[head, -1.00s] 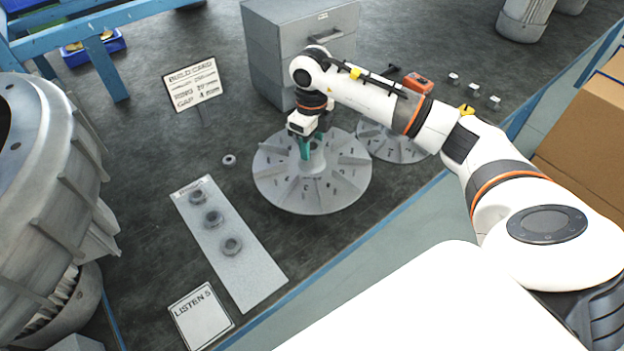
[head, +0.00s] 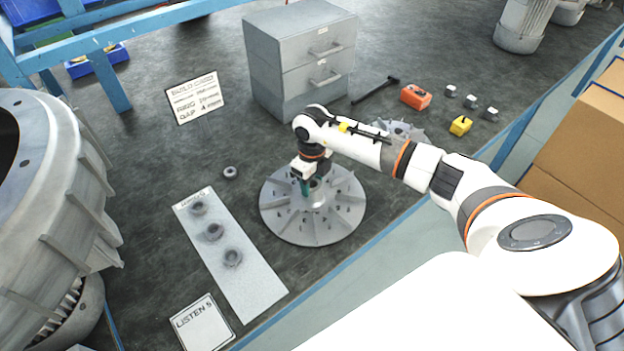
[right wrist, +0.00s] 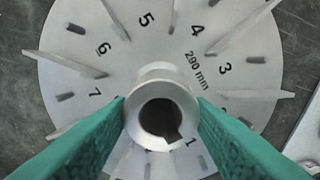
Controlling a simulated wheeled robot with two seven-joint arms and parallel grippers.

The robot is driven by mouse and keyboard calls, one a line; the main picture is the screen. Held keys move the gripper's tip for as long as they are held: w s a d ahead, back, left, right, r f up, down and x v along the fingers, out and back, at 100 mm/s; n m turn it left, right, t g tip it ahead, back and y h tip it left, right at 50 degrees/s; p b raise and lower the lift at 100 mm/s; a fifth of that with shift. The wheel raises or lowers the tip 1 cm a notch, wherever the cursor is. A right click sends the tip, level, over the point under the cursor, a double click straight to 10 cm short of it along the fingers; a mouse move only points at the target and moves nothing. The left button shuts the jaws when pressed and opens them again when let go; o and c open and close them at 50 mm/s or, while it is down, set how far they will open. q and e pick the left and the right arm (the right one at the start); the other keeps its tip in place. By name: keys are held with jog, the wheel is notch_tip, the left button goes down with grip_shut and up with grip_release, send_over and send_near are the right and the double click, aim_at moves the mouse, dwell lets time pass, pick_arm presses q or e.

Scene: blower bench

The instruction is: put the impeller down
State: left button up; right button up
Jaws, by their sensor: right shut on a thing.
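The impeller (head: 335,222) is a grey disc with radial vanes and a raised hub, lying level at the middle of the bench in the head view. My right gripper (head: 308,186) is above it, shut on its hub. In the right wrist view the green fingertips (right wrist: 162,112) are on either side of the hub, whose bore shows a keyway. The impeller (right wrist: 150,45) there bears numbers and the mark "290 mm". I cannot tell whether its underside touches the bench. My left gripper is not in view.
A second vaned disc (head: 408,130) is partly hidden behind my right arm. A plate with several rings (head: 262,286) and a loose ring (head: 230,172) are to the left. A grey drawer cabinet (head: 283,75), an orange block (head: 415,97) and a yellow block (head: 460,125) stand behind.

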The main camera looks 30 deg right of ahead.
jog(key=shift+r, duration=0.1)
jog(key=shift+f+b, duration=0.25)
jog(key=shift+b, duration=0.05)
jog(key=o, duration=1.2)
jog(key=shift+r+p, duration=0.25)
jog(key=shift+p, duration=0.05)
notch_tip(320, 180, up, 12)
jog(key=shift+b, duration=0.8)
jog(key=shift+a, duration=0.1)
